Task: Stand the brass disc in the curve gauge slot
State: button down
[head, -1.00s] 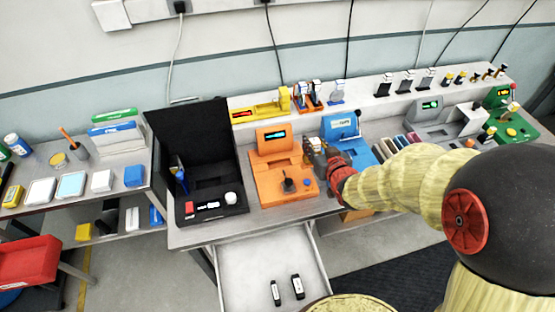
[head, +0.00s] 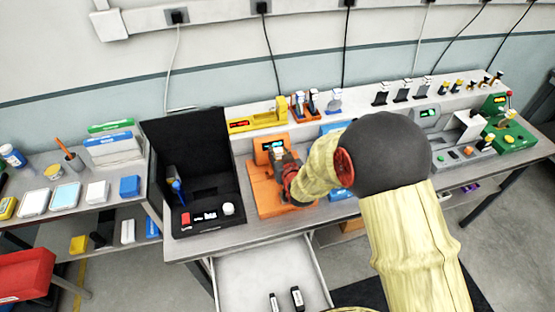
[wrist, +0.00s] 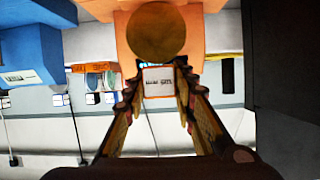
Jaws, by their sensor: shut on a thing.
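The brass disc (wrist: 157,33) shows in the wrist view just past my fingertips, face toward the camera. A white labelled block (wrist: 157,82), seemingly its grip, sits between the fingers. My gripper (wrist: 160,88) is shut on it. In the head view my gripper (head: 282,160) is over the orange device (head: 262,185), which has a lit display; the disc cannot be made out there. The orange device (wrist: 198,28) also lies behind the disc in the wrist view. I cannot read a name on it, and no slot or contact with the disc is visible.
An open black case (head: 190,140) stands left of the orange device. A blue device (head: 338,192) is to its right, partly behind my arm. Behind are a yellow device (head: 255,122) and an orange rack (head: 305,110) with discs. A drawer (head: 250,275) is open below.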

aim_at(278, 159)
jog(key=shift+w+a+f, duration=0.15)
jog(key=shift+f, duration=1.55)
jog(key=shift+f+b, duration=0.2)
jog(key=shift+b, duration=0.2)
jog(key=c, duration=1.6)
grip_release()
jog(key=shift+o, duration=0.7)
jog(key=shift+r, duration=0.15)
